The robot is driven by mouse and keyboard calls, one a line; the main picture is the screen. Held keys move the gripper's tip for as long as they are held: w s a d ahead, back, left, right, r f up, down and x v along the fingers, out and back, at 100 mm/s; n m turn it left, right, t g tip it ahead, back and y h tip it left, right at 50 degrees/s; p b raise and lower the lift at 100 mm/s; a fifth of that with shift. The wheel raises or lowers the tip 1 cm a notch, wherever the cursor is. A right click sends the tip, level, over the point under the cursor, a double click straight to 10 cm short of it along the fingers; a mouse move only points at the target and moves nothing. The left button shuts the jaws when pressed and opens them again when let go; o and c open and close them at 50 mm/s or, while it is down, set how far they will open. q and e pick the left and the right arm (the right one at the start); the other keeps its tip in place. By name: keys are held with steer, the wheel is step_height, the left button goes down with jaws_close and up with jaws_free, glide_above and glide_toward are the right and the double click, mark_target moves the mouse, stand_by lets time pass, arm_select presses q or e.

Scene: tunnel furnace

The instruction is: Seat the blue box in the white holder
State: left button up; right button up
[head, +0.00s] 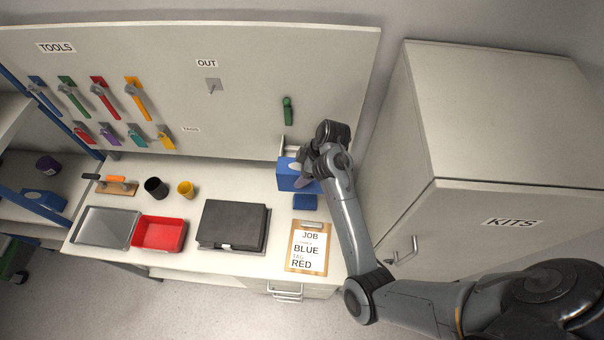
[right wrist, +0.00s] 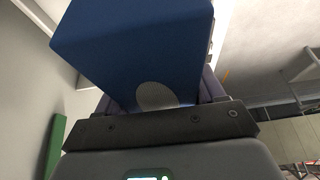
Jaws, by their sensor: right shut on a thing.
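The blue box (head: 288,176) is at the back right of the workbench, below the green hanging tool. My right gripper (head: 309,178) is shut on it; in the right wrist view the blue box (right wrist: 135,45) fills the space between the fingers (right wrist: 160,100). A white holder (head: 290,142) shows in part just behind and above the box, against the board. The box and my arm hide most of it, so I cannot tell whether the box is inside it or in front of it. My left gripper is not in view.
A small blue block (head: 305,201) and a job clipboard (head: 308,247) lie in front of the box. A black case (head: 233,224), red tray (head: 160,233) and cups stand further left. The KITS cabinet (head: 500,180) stands close on the right. Bench between cups and box is clear.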

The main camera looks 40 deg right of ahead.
steer(key=shift+w+d, duration=0.35)
steer(key=w+d+b, duration=0.7)
steer(key=b, duration=0.2)
steer(key=shift+w+f, duration=0.35)
steer(key=shift+f, duration=0.1)
stand_by(1.0)
steer(key=shift+f+p, duration=0.35)
steer(key=shift+f, duration=0.05)
stand_by(0.9)
steer(key=shift+d, duration=0.1)
stand_by(0.5)
steer(key=shift+f, duration=0.7)
stand_by(0.5)
steer(key=shift+f, duration=0.3)
stand_by(0.7)
